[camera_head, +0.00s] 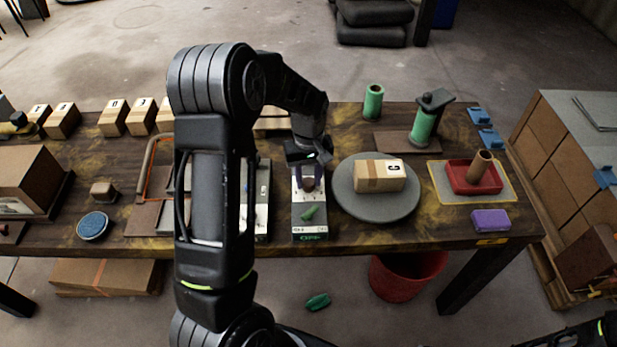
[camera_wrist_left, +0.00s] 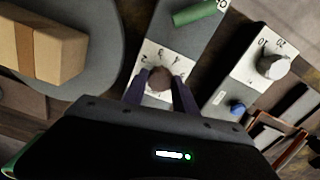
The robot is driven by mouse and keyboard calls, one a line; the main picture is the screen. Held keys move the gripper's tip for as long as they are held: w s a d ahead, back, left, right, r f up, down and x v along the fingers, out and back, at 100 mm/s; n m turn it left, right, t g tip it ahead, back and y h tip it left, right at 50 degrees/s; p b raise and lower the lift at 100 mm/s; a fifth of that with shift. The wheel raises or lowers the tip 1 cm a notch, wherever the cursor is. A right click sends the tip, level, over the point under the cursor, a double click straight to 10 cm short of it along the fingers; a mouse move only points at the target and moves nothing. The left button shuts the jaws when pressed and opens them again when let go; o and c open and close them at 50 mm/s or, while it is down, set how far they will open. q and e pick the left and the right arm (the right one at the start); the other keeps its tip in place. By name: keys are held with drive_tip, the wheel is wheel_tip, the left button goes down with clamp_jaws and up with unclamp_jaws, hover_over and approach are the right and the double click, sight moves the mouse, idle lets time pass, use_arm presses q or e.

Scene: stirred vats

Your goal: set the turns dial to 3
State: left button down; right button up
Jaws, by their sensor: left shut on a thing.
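The dial in my grip is a round brown knob (camera_wrist_left: 160,78) on a white scale plate with small digits around it, at the end of a grey control box (camera_head: 309,226). The knob also shows in the head view (camera_head: 308,185). My left gripper (camera_wrist_left: 160,88) is shut on this knob, its two dark purple fingers on either side. The digits appear to include 2, 3 and 4, but I cannot tell where the pointer stands. A green handle (camera_head: 309,213) lies on the same box.
A second box beside it has a pale grey knob (camera_wrist_left: 273,66) with a scale marked 10 and 20, and a blue button (camera_wrist_left: 237,107). A round grey turntable (camera_head: 347,202) bearing a carton (camera_head: 380,176) stands close by. A red tray (camera_head: 462,180) is farther right.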

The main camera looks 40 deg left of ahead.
sight(309, 181)
use_arm(q)
drive_tip(key=shift+m, duration=0.3)
drive_tip(key=m+b, duration=0.2)
drive_tip(key=m, duration=0.2)
drive_tip(key=shift+m+b, duration=0.45)
drive_tip(key=shift+m, duration=1.55)
drive_tip(key=c, duration=1)
unclamp_jaws()
drive_tip(key=shift+o, duration=0.2)
wheel_tip(309, 181, up, 8)
drive_tip(key=shift+f+b, duration=0.1)
drive_tip(key=shift+b, duration=0.25)
